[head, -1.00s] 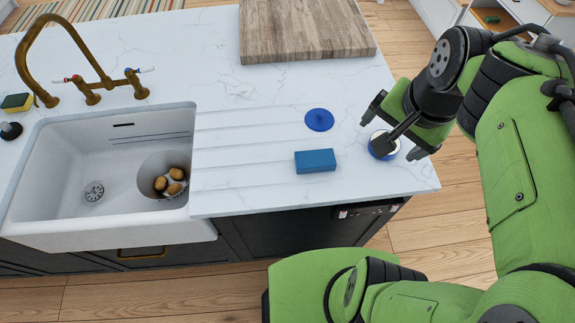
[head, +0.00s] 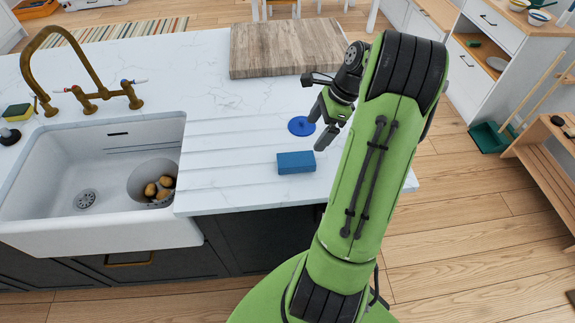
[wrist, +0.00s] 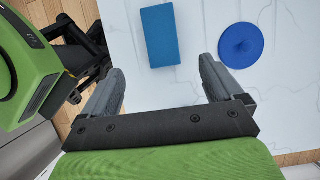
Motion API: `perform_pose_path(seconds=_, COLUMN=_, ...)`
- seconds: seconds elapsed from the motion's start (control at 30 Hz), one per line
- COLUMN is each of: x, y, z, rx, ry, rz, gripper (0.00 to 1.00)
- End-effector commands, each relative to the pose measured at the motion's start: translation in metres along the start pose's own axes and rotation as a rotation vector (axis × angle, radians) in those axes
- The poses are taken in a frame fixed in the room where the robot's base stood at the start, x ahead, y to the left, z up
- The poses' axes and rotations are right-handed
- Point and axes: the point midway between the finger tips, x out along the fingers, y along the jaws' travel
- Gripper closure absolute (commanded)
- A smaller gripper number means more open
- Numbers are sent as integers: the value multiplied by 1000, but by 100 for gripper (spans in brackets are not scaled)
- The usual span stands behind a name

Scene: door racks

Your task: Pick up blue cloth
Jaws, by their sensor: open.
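A blue rectangular block (head: 296,162), the likeliest match for the blue cloth, lies flat on the white counter. It also shows in the wrist view (wrist: 159,36), at top centre. A darker blue round disc with a small raised middle (head: 301,126) lies just behind it, and to its right in the wrist view (wrist: 241,44). My gripper (head: 317,126) is above the counter to the right of the block, near the disc. In the wrist view my gripper (wrist: 163,76) has its fingers wide apart, with nothing between them. The block is beyond the fingertips.
The white sink (head: 100,235) is to the left, with several potatoes (head: 160,187) in its round basin. A wooden board (head: 285,48) lies at the back of the counter. A brass tap (head: 90,95) rises behind the sink. Bare counter lies between sink and block.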

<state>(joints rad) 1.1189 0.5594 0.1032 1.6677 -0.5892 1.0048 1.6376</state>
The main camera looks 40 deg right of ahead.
Motion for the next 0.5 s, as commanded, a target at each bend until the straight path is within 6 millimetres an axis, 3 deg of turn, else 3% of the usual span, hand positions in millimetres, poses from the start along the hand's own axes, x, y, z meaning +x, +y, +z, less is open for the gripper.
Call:
perform_pose_path(seconds=0.03, x=20, y=1, z=-1, rx=-1, ry=-2, rz=6, gripper=6)
perform_pose_path(seconds=0.2, x=61, y=1, z=-1, rx=-3, ry=-1, rz=5, gripper=6)
perform_pose_path(seconds=0.5, x=104, y=-1, z=-2, rx=-3, ry=0, rz=4, gripper=6)
